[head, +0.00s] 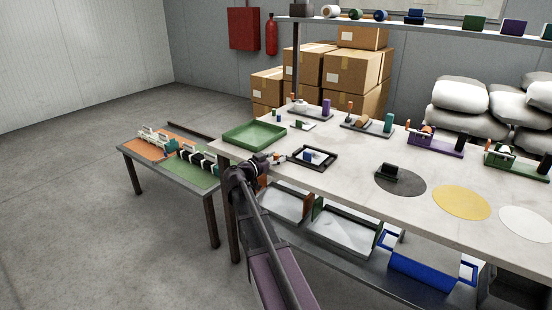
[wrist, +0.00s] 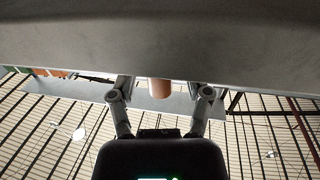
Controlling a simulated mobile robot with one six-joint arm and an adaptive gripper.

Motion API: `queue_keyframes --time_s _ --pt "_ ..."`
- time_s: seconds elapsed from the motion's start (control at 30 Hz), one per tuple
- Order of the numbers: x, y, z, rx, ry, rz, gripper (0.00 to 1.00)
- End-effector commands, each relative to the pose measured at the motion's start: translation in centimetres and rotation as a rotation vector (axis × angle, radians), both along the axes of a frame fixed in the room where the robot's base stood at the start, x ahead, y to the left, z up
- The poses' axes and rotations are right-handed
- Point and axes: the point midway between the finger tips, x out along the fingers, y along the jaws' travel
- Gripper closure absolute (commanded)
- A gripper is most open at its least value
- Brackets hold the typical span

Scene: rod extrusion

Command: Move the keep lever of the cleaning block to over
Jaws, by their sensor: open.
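I cannot tell for sure which fixture is the cleaning block or where its keep lever is. Small fixtures with upright pegs stand along the back of the pale table: a grey-based one (head: 368,125), a purple-based one (head: 436,142) and a green-based one (head: 514,163). My gripper (head: 280,159) is at the table's left part, between the green tray and a black tray. In the wrist view my gripper (wrist: 163,92) is open, its fingers apart. An orange-brown cylinder end (wrist: 160,88) shows between the fingers; contact is not visible. A broad grey surface hides the upper part.
A green tray (head: 254,135) lies behind my gripper. A black tray (head: 325,163) holds a white and blue piece. A dark block (head: 380,173) sits at a grey disc; yellow (head: 461,202) and white discs lie right. A low side table (head: 147,150) stands left.

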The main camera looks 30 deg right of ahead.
Motion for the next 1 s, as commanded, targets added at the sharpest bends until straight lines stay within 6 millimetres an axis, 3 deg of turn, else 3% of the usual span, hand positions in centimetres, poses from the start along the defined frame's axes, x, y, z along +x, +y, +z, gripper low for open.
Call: queue_keyframes --time_s 0.07,0.3,1.0 --pt "0.0 0.02 0.0 0.0 0.0 0.0 0.36" --pt "-0.01 0.03 0.0 0.0 0.0 0.0 1.0" --pt "-0.88 -0.26 0.02 -0.001 0.0 0.115 1.0"
